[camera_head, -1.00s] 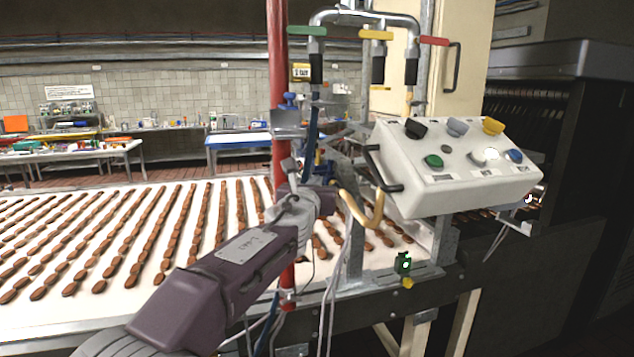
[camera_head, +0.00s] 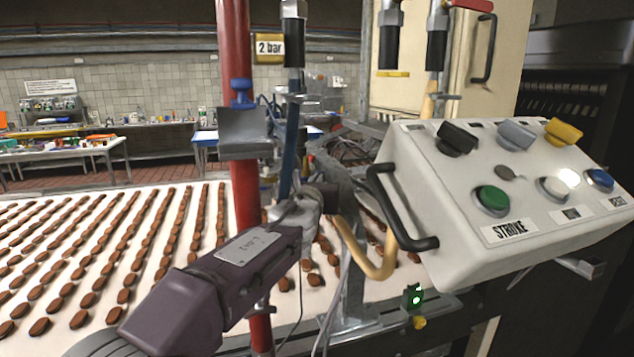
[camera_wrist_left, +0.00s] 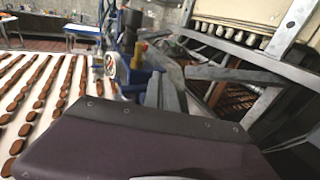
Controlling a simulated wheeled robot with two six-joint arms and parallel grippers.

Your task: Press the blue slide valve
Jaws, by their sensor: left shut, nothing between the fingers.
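A blue fitting (camera_head: 241,90), which looks like the blue slide valve, sits on the red pipe (camera_head: 234,45) just above a grey bracket in the head view. My left gripper (camera_head: 322,197) is lower and to the right of it, in front of the machine frame and apart from the fitting. The gripper is shut and empty; its fingertips are hard to make out. The left wrist view shows my dark arm housing across the bottom and a blue part (camera_wrist_left: 142,82) ahead, which I cannot surely match to the valve. My right gripper is not in view.
A white control box (camera_head: 470,215) with coloured knobs and buttons stands at the right, with a black handle (camera_head: 398,215) on its near side. A bent yellow tube (camera_head: 378,270) is close to my left gripper. The conveyor (camera_head: 150,215) carries rows of brown pieces.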

